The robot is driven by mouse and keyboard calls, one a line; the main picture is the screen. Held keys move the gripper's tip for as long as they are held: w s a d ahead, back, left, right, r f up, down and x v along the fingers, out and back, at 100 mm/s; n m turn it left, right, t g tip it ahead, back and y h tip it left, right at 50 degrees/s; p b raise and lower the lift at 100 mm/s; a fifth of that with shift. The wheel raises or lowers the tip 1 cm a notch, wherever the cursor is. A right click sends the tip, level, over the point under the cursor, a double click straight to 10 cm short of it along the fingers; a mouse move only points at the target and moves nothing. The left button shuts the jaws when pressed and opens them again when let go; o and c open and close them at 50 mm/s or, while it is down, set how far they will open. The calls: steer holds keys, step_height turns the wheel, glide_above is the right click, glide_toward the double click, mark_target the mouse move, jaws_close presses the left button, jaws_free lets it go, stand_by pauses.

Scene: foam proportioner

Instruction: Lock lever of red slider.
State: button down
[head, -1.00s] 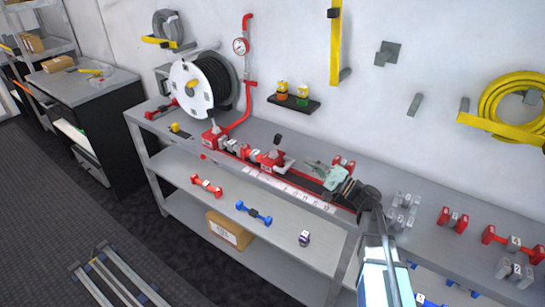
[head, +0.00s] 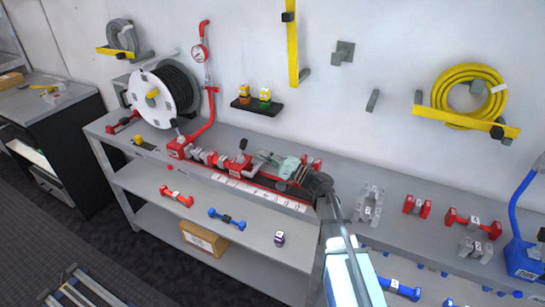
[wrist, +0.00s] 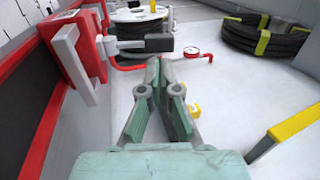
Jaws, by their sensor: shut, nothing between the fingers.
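The red slider (head: 235,163) sits on the rail on the workbench, near the middle of the head view. Its dark-tipped lever (head: 242,145) stands up from it. In the wrist view a red block with a grey plate (wrist: 78,55), apparently the slider, is at upper left, and a lever with a black handle (wrist: 145,45) sticks out to the right. My pale green gripper (head: 262,157) is just right of the slider. In the wrist view its fingertips (wrist: 165,62) are together and empty, close to the black handle; I cannot tell whether they touch it.
Another red block with a dark lever (head: 178,150) is at the rail's left end. Behind stand the hose reel (head: 155,98), the red pipe with gauge (head: 199,53) and a small shelf with bottles (head: 255,106). Weights (head: 370,200) lie to the right.

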mark_target(246, 145)
steer(key=shift+p+x, duration=0.6)
steer(key=shift+x, duration=1.7)
steer(key=shift+w+a+r+h, duration=0.1)
steer(key=shift+r+h, duration=0.05)
steer(key=shift+h, duration=0.25)
